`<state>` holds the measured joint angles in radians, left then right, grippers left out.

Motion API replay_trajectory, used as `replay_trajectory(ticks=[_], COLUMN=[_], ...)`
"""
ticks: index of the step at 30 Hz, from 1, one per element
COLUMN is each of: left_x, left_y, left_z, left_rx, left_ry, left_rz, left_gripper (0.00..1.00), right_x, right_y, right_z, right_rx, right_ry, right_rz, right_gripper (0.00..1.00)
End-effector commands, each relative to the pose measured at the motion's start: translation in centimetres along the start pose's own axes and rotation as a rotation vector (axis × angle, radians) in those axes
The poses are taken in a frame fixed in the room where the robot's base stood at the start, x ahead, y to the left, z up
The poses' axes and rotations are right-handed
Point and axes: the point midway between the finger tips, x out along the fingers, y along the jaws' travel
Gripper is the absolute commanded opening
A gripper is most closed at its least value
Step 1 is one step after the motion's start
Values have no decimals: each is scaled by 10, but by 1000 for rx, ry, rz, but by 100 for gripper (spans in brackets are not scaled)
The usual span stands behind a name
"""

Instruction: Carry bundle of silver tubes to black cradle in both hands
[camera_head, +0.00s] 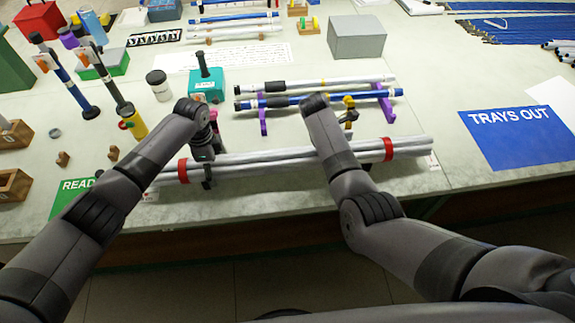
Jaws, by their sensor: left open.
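The bundle of silver tubes (270,163) lies lengthwise near the front edge of the table. A red band is around it near each end. My left gripper (206,172) is open, pointing down at the bundle's left part, just right of the left red band. A dark finger shows in front of the tubes; whether it touches them I cannot tell. I cannot make out a black cradle in this view.
Purple stands (263,122) hold rods behind the bundle. A green sign (75,190) lies at left and a blue "TRAYS OUT" sign (520,137) at right. A teal box (206,84), a yellow mug (133,123) and a grey box (357,38) stand farther back. Bare table lies right of the bundle.

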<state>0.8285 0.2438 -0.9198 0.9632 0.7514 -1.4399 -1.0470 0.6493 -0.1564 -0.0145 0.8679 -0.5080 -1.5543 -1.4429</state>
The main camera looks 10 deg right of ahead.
Motion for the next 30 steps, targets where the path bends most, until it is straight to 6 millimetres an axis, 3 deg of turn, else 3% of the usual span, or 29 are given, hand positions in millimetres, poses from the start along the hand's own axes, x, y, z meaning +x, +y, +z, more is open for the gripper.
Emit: replay_trajectory(ticks=[7,21,30], left_x=[-9,-100,-120], left_y=[-1,-1,0], left_z=[0,0,0], left_rx=[0,0,0], left_ry=[1,1,0], left_rz=[-2,-4,0], left_gripper=[76,76,76], right_x=[0,0,-8], right_y=[0,0,1], right_z=[0,0,0], right_rx=[1,1,0], right_ry=[0,0,0], right_rz=[0,0,2], right_gripper=[76,76,76])
